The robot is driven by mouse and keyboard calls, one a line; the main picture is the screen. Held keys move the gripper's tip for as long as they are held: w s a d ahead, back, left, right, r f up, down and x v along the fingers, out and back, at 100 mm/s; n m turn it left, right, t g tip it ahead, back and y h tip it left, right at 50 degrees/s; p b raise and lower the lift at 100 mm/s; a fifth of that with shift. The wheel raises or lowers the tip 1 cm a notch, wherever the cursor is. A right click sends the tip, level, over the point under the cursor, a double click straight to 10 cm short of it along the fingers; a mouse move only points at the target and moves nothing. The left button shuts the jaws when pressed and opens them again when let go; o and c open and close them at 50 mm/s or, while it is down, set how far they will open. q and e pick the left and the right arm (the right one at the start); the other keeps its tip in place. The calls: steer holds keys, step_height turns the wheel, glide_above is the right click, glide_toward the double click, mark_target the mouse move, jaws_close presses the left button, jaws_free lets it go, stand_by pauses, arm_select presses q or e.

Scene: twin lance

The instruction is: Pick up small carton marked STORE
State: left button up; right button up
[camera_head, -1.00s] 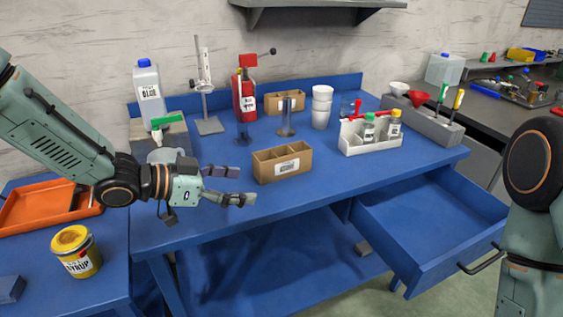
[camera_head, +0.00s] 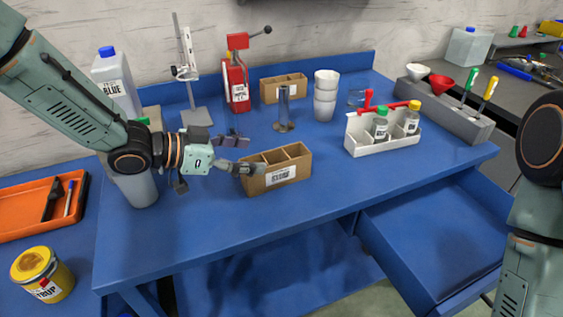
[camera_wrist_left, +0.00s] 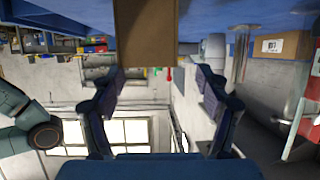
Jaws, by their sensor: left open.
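A small brown cardboard carton (camera_head: 292,178) with open compartments and a white label sits on the blue table; the label's print is too small to read surely. My left gripper (camera_head: 246,153) is open at the carton's left end. One finger overlaps the near left corner in the picture, the other is farther back; I cannot tell if either touches. In the left wrist view the carton (camera_wrist_left: 147,32) appears at top centre, ahead of the open gripper (camera_wrist_left: 160,76), with nothing between the fingers. My right gripper is out of view; only my right arm shows.
A second brown carton (camera_head: 270,88) stands at the back beside a red press (camera_head: 235,85). A metal cylinder (camera_head: 284,108), stacked white cups (camera_head: 325,95) and a white bottle caddy (camera_head: 364,142) stand nearby. A drawer (camera_head: 430,235) is open at front right.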

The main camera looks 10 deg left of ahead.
mark_target(273, 162)
arm_select(q)
steer(key=shift+w+a+f, duration=0.15)
steer(key=shift+a+f, duration=0.1)
steer(key=shift+f+b, duration=0.1)
steer(key=shift+b, duration=0.2)
steer(key=d, duration=0.3)
steer(key=shift+d, duration=0.1)
steer(key=f+b, duration=0.1)
steer(key=w+f+b, duration=0.1)
steer(key=shift+w+d+f, duration=0.2)
steer(key=shift+f, duration=0.1)
steer(key=shift+w+d, duration=0.25)
steer(key=shift+d, duration=0.5)
steer(key=shift+w+d, duration=0.2)
steer(key=shift+d, duration=0.55)
steer(key=shift+w+a+f, duration=0.15)
steer(key=shift+w+a, duration=0.05)
steer(key=shift+a, duration=0.4)
steer(key=shift+c, duration=0.8)
steer(key=shift+s+d, duration=0.15)
steer(key=shift+d, duration=0.3)
steer(key=c, duration=0.4)
steer(key=shift+a, duration=0.3)
steer(key=c, duration=0.5)
steer(key=shift+d, duration=0.15)
steer(key=shift+c, duration=0.6)
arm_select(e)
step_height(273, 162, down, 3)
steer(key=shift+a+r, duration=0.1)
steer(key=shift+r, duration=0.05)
